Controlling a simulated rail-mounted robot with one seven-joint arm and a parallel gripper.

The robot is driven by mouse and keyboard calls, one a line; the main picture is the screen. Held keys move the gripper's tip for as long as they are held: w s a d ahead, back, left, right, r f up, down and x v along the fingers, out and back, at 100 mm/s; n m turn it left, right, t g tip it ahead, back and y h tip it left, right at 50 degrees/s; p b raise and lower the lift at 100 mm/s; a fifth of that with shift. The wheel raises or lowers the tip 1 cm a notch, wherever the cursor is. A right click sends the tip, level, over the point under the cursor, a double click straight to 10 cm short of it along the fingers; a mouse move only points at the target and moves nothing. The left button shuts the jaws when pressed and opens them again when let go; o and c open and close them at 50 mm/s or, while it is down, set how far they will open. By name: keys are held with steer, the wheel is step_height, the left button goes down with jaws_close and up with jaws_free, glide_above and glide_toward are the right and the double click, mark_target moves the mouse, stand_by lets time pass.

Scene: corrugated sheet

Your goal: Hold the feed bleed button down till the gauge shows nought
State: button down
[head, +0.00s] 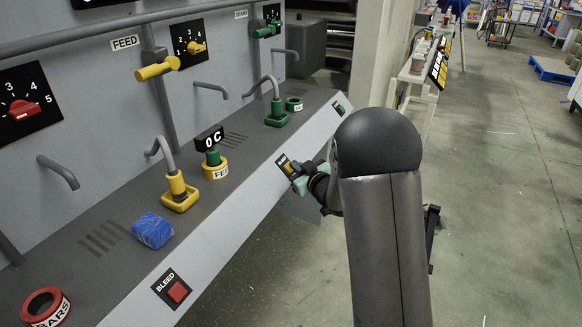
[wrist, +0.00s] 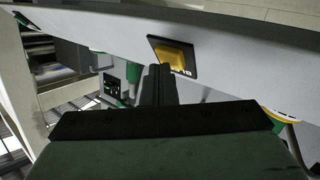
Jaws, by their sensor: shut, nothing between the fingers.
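The feed bleed button is the yellow button (head: 287,168) on a black plate on the sloping front face of the bench. It also shows in the wrist view (wrist: 176,57), just beyond my fingertips. My gripper (head: 297,178) is shut and empty, close in front of this plate. In the wrist view its closed fingers (wrist: 158,72) point at the plate's lower edge; I cannot tell whether they touch. A black block reading "0 C" (head: 209,138) stands on a green post above a yellow ring (head: 215,169) lettered "FEE"; its lettering may be cut off.
A red button (head: 177,291) marked BLEED is nearer on the same face, and a green one (head: 339,109) is farther along.

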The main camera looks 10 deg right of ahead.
steer(key=shift+s+d+r, duration=0.3)
steer(key=shift+d+r, duration=0.2)
steer(key=shift+r, duration=0.05)
steer(key=shift+r, duration=0.1)
steer(key=shift+s+d+r+p, duration=0.6)
steer(key=shift+d+r, duration=0.1)
steer(key=shift+r, duration=0.15)
steer(key=shift+s+d+r+p, duration=0.45)
steer(key=shift+d+r+p, duration=0.1)
steer(key=shift+d+r, duration=0.2)
steer(key=s+d+r+m+g+h+p, duration=0.1)
steer(key=s+r+m+g+h+p, duration=0.2)
steer(key=s, duration=0.4)
steer(key=s+d+r+m+g+h+p, duration=0.2)
steer(key=s+r+g+h+p, duration=0.15)
steer(key=s, duration=0.25)
steer(key=s+a+r+g+p, duration=0.1)
steer(key=s+g, duration=0.3)
steer(key=s, duration=0.9)
steer(key=s+a+r+m+g+p, duration=0.1)
steer(key=s+a+g+p, duration=0.3)
steer(key=s, duration=0.9)
steer(key=shift+s+a+r+y, duration=0.25)
steer(key=shift+s+r+y, duration=0.1)
steer(key=shift+y, duration=0.1)
